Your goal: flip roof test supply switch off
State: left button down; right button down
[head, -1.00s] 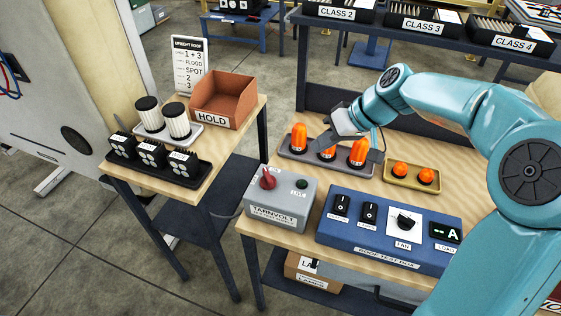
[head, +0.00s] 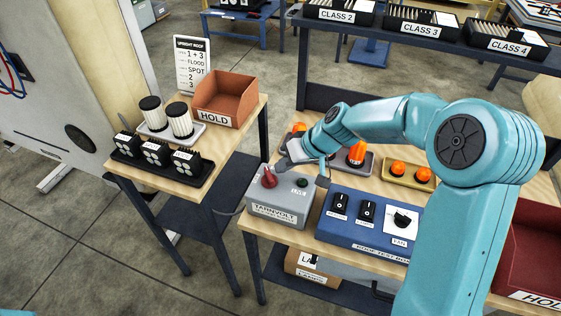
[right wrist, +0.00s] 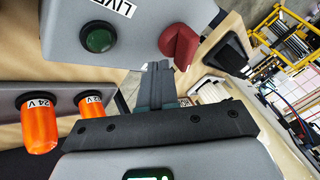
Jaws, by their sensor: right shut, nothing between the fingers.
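The grey supply box (head: 280,211), labelled TARNVOLT, stands at the left front of the right-hand bench. A red knob (head: 269,180) and a dark green LIVE lamp (head: 302,183) sit on its top. The right wrist view also shows the red knob (right wrist: 180,46) and the green lamp (right wrist: 99,38). My right gripper (head: 284,162) is just behind the box, near the knob. In the right wrist view its fingers (right wrist: 157,75) are together and empty, below and left of the knob. Contact with the knob is not clear. My left gripper is not in view.
The blue test box (head: 340,232), with black switches and a dial, stands right of the supply box, partly hidden by my right arm. Orange lamps in a grey tray (head: 367,166) and a yellow tray (head: 389,177) lie behind. A gap separates the left bench (head: 206,152).

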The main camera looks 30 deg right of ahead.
jog(key=shift+s+a+r, duration=0.1)
jog(key=shift+a+r, duration=0.1)
jog(key=shift+a, duration=0.4)
jog(key=shift+w+d+f, duration=0.1)
jog(key=shift+w+f, duration=0.1)
jog(key=shift+s+r, duration=0.1)
jog(key=shift+w+n+b, duration=0.2)
jog(key=shift+n+b, duration=0.1)
jog(key=shift+b, duration=0.05)
jog(key=shift+n, duration=0.3)
